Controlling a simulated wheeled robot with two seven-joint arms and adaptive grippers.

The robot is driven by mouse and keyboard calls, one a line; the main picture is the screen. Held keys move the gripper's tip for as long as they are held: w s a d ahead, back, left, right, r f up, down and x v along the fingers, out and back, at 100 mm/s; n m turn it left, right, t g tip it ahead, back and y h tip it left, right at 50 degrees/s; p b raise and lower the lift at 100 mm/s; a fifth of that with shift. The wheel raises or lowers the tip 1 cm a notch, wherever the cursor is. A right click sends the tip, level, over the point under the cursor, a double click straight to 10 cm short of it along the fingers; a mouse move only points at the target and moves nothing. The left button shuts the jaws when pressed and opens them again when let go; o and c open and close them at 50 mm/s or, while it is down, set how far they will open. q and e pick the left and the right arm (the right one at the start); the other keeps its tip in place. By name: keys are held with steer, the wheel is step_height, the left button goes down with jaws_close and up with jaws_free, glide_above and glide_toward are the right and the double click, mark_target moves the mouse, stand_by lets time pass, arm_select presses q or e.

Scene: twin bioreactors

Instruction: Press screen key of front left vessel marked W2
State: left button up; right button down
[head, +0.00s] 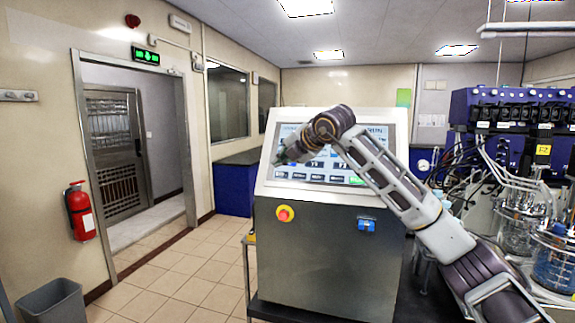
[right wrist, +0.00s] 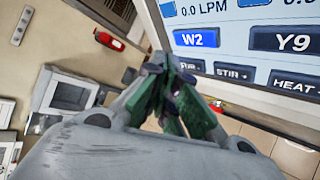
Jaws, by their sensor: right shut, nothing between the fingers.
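The control cabinet's touch screen (head: 345,181) faces me in the middle of the head view, partly covered by my right arm. In the right wrist view the bright blue key marked W2 (right wrist: 196,39) is at the top centre. A dark key marked Y9 (right wrist: 293,42) is to its right. My right gripper (head: 281,158) is shut and empty at the left side of the screen. In the right wrist view its green-padded fingertips (right wrist: 172,66) are just below and left of W2. I cannot tell whether they touch the screen. My left gripper is out of view.
Below W2 are smaller keys, including STIR + (right wrist: 233,73) and HEAT + (right wrist: 297,86). The cabinet front has a red stop button (head: 284,214) and a blue switch (head: 366,224). Glass vessels (head: 515,232) with tubing stand at the right.

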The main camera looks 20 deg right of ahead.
steer(key=shift+s+a+r, duration=0.35)
steer(key=shift+s, duration=0.15)
steer(key=shift+s+a+r, duration=0.3)
steer(key=shift+s+r, duration=0.05)
steer(key=shift+s, duration=0.15)
